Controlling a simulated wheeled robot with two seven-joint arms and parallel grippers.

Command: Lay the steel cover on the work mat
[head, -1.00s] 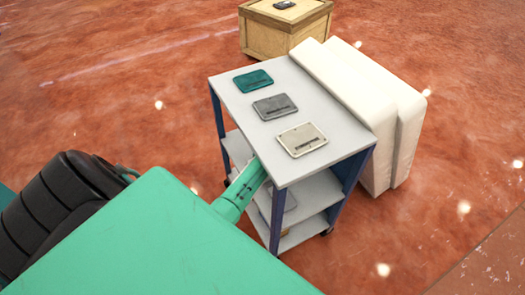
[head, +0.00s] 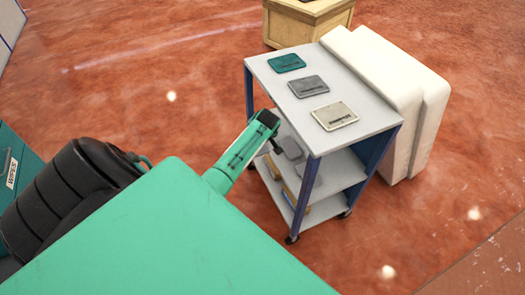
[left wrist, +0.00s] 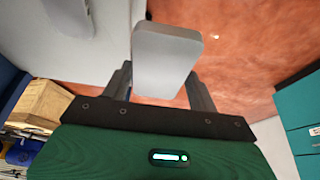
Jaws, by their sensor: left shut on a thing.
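My left gripper (head: 271,139) is shut on a plain grey plate, which looks like the steel cover (head: 291,149). It holds the cover beside the open side of the cart, under the level of the top. In the left wrist view the cover (left wrist: 167,48) stands out between the two fingers of the left gripper (left wrist: 160,88). Another grey plate (head: 309,174) lies on the cart's middle shelf. My right gripper is out of view. No work mat can be made out.
The cart (head: 277,88) carries a teal plate (head: 287,63), a dark grey plate (head: 308,86) and a cream plate (head: 334,116) on top. A white padded block (head: 400,90) stands against its far side. A wooden crate (head: 300,25) is behind. Red floor left of the cart is free.

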